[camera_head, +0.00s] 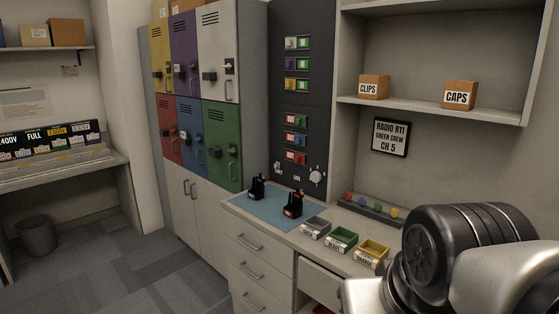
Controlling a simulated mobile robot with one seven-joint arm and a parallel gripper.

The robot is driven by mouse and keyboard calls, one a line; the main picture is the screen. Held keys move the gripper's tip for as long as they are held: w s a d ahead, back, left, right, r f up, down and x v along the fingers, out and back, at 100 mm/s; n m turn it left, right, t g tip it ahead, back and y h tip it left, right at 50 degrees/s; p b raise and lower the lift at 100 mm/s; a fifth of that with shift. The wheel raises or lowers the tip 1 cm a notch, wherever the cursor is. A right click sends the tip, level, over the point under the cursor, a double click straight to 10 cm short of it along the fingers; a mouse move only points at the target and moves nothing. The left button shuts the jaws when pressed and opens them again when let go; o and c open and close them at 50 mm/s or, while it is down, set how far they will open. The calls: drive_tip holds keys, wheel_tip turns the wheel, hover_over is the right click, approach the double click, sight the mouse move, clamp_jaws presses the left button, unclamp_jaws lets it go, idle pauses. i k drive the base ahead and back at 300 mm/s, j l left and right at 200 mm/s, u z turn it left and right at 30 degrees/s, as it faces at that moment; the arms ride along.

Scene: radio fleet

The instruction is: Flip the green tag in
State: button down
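The dark tag board (318,100) stands upright on the wall behind the counter, to the right of the lockers. Its fourth row holds the green tag (302,121), with a red OUT label showing on its left. Blue and red tags below it also show red on their left. The three upper rows hold white, purple and yellow tags with green showing on their right. My arm fills the lower right corner, well apart from the board. My gripper is not in view.
Two black radios (292,205) stand on a blue mat (262,211). Grey, green (340,238) and yellow trays line the counter. A drawer (318,286) below looks partly open. A shelf (430,108) with CLIPS and CAPS boxes overhangs at right. Floor before the lockers is clear.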

sight(299, 121)
drive_tip(key=i+j+z, duration=0.15)
drive_tip(key=i+j, duration=0.2)
drive_tip(key=i+j+z, duration=0.15)
drive_tip(key=i+j, duration=0.25)
drive_tip(key=i+j+z, duration=0.15)
drive_tip(key=i+j, duration=0.25)
drive_tip(key=i+j+z, duration=0.15)
drive_tip(key=i+j, duration=0.15)
drive_tip(key=j, duration=0.2)
drive_tip(key=i+j+z, duration=0.15)
drive_tip(key=i+j, duration=0.15)
drive_tip(key=j, duration=0.2)
